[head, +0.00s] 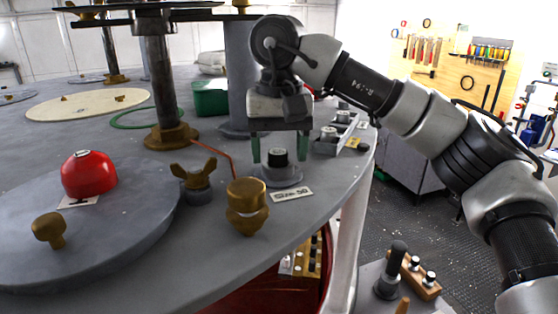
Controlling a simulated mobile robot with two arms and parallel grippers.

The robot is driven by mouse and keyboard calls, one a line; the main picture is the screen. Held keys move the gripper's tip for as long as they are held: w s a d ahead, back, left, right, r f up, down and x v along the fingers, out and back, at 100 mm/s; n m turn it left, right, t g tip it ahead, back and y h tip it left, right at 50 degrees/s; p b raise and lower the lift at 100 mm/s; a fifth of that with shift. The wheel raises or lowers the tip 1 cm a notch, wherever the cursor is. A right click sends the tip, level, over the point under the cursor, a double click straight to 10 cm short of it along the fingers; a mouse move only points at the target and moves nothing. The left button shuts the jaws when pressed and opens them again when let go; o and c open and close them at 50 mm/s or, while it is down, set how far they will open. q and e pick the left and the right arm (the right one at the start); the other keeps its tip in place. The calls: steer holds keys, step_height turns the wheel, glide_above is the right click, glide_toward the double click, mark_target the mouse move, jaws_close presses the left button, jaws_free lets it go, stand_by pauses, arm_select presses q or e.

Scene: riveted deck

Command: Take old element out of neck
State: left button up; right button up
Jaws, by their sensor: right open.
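A grey neck (283,181) stands on the round grey deck near its right edge. A small element with a black side and pale top (278,156) sits upright in it. How deep it sits is hidden. My right gripper (279,158) points down over the neck from above. Its two green fingers are open, one on each side of the element, with a visible gap at both sides. Whether they are level with it in depth I cannot tell. My left gripper is not in view.
A white label (292,195) lies beside the neck. Brass fittings (247,204) and a brass wing nut (195,174) stand to the left, near a red knob (89,174). A grey tray (340,134) with several similar elements is behind right. A wooden rack (420,280) stands below the deck edge.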

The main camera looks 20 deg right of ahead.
steer(key=shift+a, duration=0.2)
steer(key=c, duration=0.6)
steer(key=shift+d, duration=0.1)
steer(key=c, duration=0.4)
